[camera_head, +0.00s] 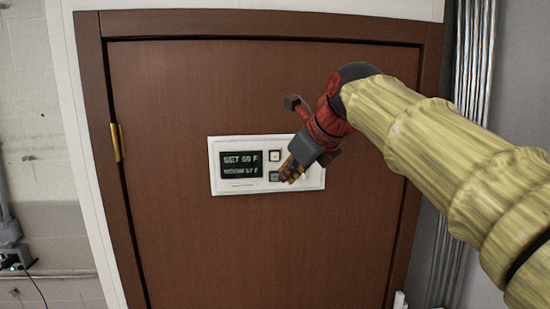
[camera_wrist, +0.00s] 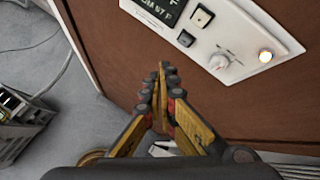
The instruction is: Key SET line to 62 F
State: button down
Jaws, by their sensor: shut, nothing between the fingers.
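A white thermostat panel (camera_head: 231,187) is fixed to a brown door-like panel. Its dark display (camera_head: 241,164) has a top line that seems to read SET 60 F, though blurred; the lower line is too small to read surely. Right of the display are an upper pale button (camera_head: 275,156) and a lower grey button (camera_head: 274,176). My gripper (camera_head: 287,175) is shut and empty, in front of the panel close to the lower button. In the wrist view the gripper (camera_wrist: 161,72) points toward the panel, below the upper button (camera_wrist: 202,16) and lower button (camera_wrist: 186,38); contact is not visible.
A round knob (camera_wrist: 220,60) and a lit lamp (camera_wrist: 265,56) sit on the panel's right part, mostly hidden by my gripper in the head view. A brass hinge (camera_head: 117,142) is at the left frame. Grey conduits (camera_head: 470,100) run at the right. Grey equipment (camera_wrist: 22,118) stands on the floor.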

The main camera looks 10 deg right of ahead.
aim_at(275, 156)
jog(key=shift+s+m, duration=0.1)
jog(key=shift+m, duration=0.4)
jog(key=shift+w+p, duration=1.95)
jog(key=shift+w, duration=2.55)
jog(key=shift+w, duration=0.1)
jog(key=shift+w+p, duration=0.3)
jog(key=shift+p, duration=0.15)
